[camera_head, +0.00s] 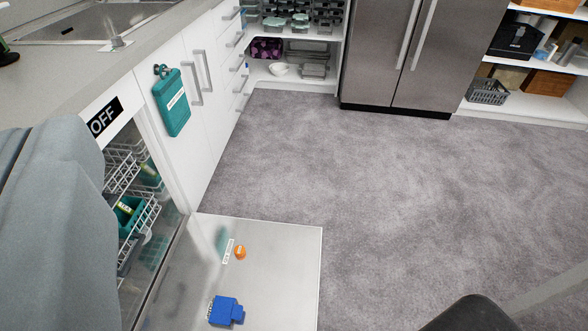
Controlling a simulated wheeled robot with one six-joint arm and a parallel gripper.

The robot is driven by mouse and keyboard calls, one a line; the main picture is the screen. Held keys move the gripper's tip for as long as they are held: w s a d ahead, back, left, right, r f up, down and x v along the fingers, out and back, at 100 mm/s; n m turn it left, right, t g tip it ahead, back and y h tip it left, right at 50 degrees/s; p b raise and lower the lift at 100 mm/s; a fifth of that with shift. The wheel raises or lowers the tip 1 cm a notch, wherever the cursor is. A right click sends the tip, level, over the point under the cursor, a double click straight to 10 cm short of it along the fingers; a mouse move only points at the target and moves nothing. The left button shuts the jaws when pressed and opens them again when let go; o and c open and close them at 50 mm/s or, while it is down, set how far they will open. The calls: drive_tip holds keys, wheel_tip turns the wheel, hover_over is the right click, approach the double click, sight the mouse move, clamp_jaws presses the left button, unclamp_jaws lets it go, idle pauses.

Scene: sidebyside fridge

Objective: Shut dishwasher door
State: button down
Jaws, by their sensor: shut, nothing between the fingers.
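The dishwasher door (285,285) is open and lies flat and low, out over the carpet at lower centre. A blue block-like item (226,311) and a small orange item (240,252) are on its inner face. The dishwasher opening is at left, under a black "OFF" label (104,117). White wire racks (130,215) holding teal containers show inside it. A large grey shape at the left edge, which I take for part of my arm, covers part of the opening. I cannot make out my gripper's fingers in this view.
White cabinets with handles (196,75) and a hanging teal board (171,101) stand beyond the dishwasher. A counter with a sink (80,22) is above. A steel fridge (400,50) is at the back. The carpet (400,190) right of the door is clear. A dark rounded shape (470,316) shows at bottom right.

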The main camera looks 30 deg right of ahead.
drive_tip(key=w+d+f+m+g+h, duration=0.1)
drive_tip(key=w+d+f+m+g, duration=0.3)
drive_tip(key=w+f, duration=0.45)
drive_tip(key=w+d+f+m+g, duration=0.1)
drive_tip(key=w+d+f+g, duration=0.2)
drive_tip(key=w+d+f, duration=0.45)
drive_tip(key=w+d+f+m+g+y, duration=0.2)
drive_tip(key=w+d+f+m, duration=0.3)
drive_tip(key=f, duration=0.7)
drive_tip(key=w+d+f+g+y, duration=0.1)
drive_tip(key=w+d+f+g, duration=0.15)
drive_tip(key=d+f, duration=0.7)
drive_tip(key=w+d+f+m+g+y, duration=0.2)
drive_tip(key=w+d+f+m+g, duration=0.15)
drive_tip(key=f, duration=1.15)
drive_tip(key=s+d+f+m+t+y, duration=0.25)
drive_tip(key=s+f+m, duration=0.2)
drive_tip(key=f, duration=0.95)
drive_tip(key=s+d+f+m+t+y, duration=0.1)
drive_tip(key=s+d+f+m+y, duration=0.3)
drive_tip(key=f, duration=1.1)
drive_tip(key=s+d+f+m+t+y, duration=0.1)
drive_tip(key=s+d+f+m+t, duration=0.15)
drive_tip(key=s+f, duration=0.75)
drive_tip(key=w+a+f, duration=0.7)
drive_tip(key=w, duration=0.2)
drive_tip(key=shift+w+a+f, duration=0.15)
drive_tip(key=shift+a+f, duration=0.1)
drive_tip(key=shift+a, duration=0.15)
